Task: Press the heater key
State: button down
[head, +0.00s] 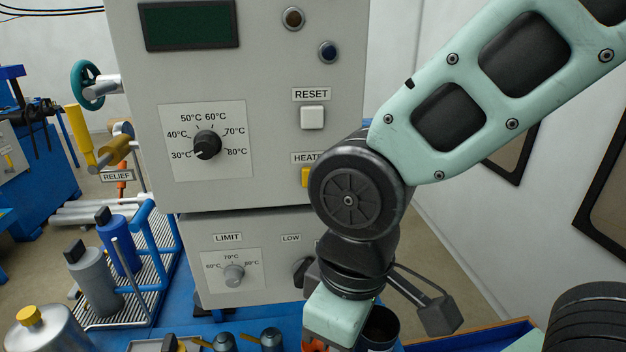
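The heater key (305,177) is a yellow key on the grey control panel (270,125), below a label that reads "HEAT..." with its end covered. My arm's dark wrist joint hides the right part of the key. The white reset key (312,117) sits above it under the "RESET" label. My arm comes in from the upper right and bends down in front of the panel's right side. My gripper's fingers are not visible; the end of the arm runs off the bottom edge, well below the heater key.
A temperature dial (207,145) is left of the keys, and a limit knob (233,275) is on the lower panel. A rack with blue and grey bottles (93,280) stands at the left. A dark cup (381,327) is beside my arm's end. White wall is on the right.

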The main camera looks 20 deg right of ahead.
aim_at(304, 170)
jog(key=k+j+z, duration=0.25)
jog(key=j, duration=0.25)
jog(key=k+j+z, duration=0.25)
jog(key=k+j, duration=0.1)
jog(key=j, duration=0.05)
